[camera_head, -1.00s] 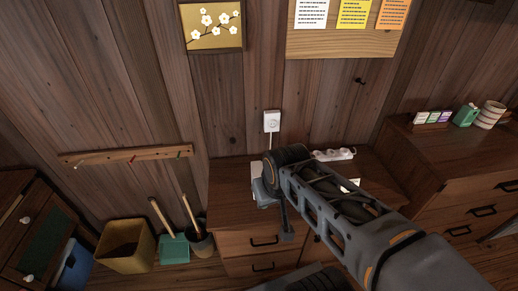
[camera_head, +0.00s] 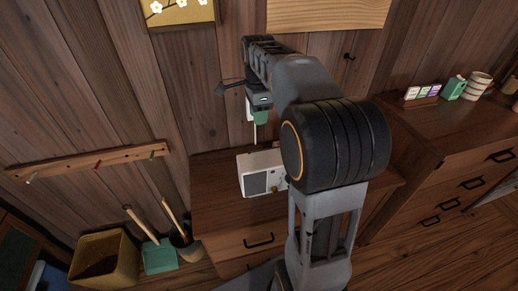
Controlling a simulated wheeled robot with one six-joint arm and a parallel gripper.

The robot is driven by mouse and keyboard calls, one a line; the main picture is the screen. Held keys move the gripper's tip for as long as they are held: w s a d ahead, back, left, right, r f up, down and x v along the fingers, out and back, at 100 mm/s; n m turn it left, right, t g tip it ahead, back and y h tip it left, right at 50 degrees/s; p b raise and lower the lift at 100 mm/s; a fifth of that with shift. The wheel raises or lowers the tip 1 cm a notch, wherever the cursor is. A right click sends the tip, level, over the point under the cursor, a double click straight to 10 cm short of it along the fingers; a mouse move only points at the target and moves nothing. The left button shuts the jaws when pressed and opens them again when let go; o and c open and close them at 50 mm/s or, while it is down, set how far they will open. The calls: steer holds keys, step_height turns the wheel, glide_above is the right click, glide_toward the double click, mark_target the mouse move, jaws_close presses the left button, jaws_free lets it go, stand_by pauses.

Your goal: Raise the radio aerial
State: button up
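The radio (camera_head: 264,173) is a small white box with a dark grey front panel. It stands on the wooden cabinet (camera_head: 215,205), and my arm covers its right side. My gripper (camera_head: 243,90) is raised in front of the wall, above and behind the radio in the picture, apart from the radio's visible body. A dark pointed part sticks out to its left and a teal piece shows under it. The fingers are too small and overlapped to tell whether they are open or shut.
A peg rail (camera_head: 90,162) is on the wall at left. A bin (camera_head: 105,262), a teal dustpan (camera_head: 158,257) and a pot stand below. A drawer chest (camera_head: 460,165) with small items is at right.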

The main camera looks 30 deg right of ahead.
step_height(320, 180, down, 13)
steer(key=shift+f+b, duration=0.1)
steer(key=shift+b, duration=0.65)
jaws_close()
